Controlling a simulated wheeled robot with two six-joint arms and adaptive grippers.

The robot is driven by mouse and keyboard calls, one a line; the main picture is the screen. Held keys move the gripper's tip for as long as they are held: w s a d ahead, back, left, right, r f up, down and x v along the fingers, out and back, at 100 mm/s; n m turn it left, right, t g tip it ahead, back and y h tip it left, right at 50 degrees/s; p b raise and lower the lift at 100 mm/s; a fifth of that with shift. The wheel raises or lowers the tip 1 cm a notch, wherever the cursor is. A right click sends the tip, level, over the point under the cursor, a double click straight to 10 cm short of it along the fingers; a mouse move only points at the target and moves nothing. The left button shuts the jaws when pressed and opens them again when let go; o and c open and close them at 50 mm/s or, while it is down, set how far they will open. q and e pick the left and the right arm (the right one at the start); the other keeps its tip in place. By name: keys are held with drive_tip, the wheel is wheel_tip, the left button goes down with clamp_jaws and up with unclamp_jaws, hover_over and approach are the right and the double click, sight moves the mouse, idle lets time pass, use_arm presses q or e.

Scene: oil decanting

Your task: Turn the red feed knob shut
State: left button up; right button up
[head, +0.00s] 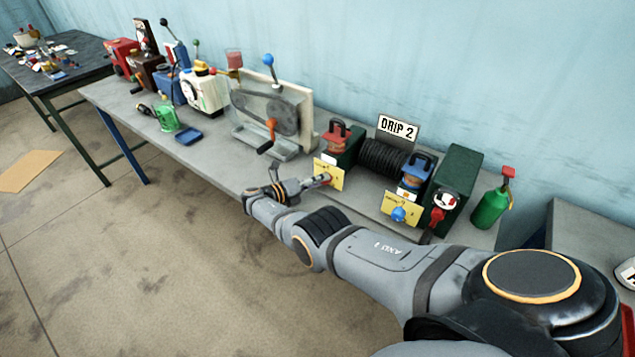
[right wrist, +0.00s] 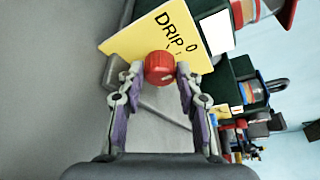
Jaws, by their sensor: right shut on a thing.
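The red feed knob (right wrist: 158,67) sits in front of a yellow plate (right wrist: 150,40) marked DRIP in the right wrist view. My right gripper (right wrist: 158,80) is shut on the knob, with one fingertip on each side of it. In the head view my right gripper (head: 318,182) reaches from the front to the yellow plate (head: 331,172) at the bench's front edge, and the fingers mostly hide the knob there. The knob's exact turn angle cannot be told. My left gripper is not in view.
A belt machine with an orange handle (head: 270,125) stands left.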

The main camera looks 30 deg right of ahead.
drive_tip(key=shift+d+r, duration=0.15)
drive_tip(key=o, duration=0.8)
drive_tip(key=shift+o, duration=0.5)
drive_tip(key=shift+d, duration=0.1)
drive_tip(key=v, duration=0.7)
drive_tip(key=shift+a, duration=0.25)
